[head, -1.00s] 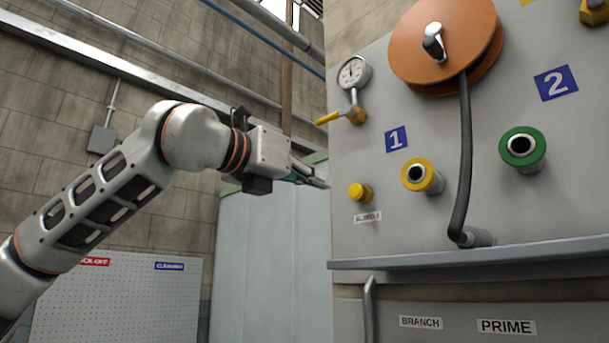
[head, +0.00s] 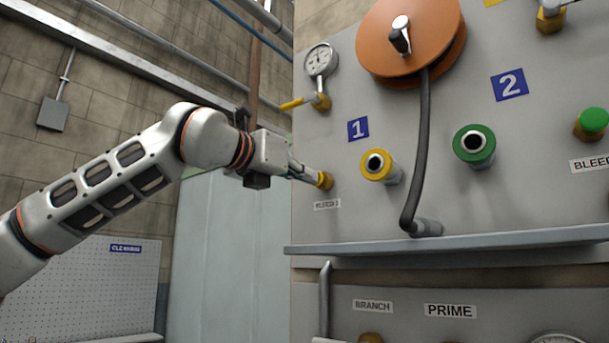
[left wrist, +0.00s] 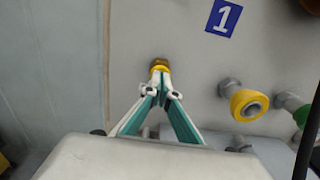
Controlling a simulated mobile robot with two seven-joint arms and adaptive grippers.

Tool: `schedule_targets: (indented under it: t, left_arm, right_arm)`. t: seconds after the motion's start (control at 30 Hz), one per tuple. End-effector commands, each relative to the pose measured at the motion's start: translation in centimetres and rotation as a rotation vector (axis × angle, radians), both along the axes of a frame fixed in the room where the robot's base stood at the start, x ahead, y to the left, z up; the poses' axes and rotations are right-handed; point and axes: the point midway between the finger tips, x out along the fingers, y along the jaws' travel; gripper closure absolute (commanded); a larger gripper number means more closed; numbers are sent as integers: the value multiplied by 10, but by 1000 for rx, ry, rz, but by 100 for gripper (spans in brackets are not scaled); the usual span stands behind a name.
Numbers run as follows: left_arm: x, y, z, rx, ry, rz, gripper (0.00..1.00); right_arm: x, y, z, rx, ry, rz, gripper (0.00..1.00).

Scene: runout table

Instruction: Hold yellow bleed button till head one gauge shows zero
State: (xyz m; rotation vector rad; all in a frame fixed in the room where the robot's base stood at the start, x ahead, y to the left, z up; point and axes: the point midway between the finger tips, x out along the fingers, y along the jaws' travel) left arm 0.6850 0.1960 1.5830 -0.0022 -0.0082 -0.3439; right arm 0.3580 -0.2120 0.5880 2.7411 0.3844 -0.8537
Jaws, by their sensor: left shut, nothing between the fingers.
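The yellow bleed button (head: 327,181) sticks out of the grey panel above a small, hard-to-read label, below the blue 1 sign. It also shows in the left wrist view (left wrist: 159,64) with its brass base. My left gripper (head: 315,177) is shut and empty. Its fingertips (left wrist: 160,84) are at the button's face and cover part of it; I cannot tell whether the button is pressed in. The head one gauge (head: 321,60) is above, over a yellow-handled valve; its dial is too small to read surely. My right gripper is not in view.
A yellow-ringed outlet (head: 379,165) and a black hose (head: 421,150) from the orange reel (head: 408,40) stand right of the button. A green-ringed outlet (head: 474,145) and a green button (head: 592,123) are farther right. A ledge (head: 440,245) runs below.

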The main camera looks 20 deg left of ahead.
Motion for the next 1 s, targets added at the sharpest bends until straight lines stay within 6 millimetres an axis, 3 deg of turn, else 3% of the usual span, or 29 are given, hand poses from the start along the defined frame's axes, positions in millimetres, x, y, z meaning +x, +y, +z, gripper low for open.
schedule_targets:
  t: [0.23,1.0]
  left_arm:
    - [19,-8,1,1,0,-1,100]
    - [21,-8,-1,3,-1,1,100]
  right_arm:
    - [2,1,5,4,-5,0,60]
    - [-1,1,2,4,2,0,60]
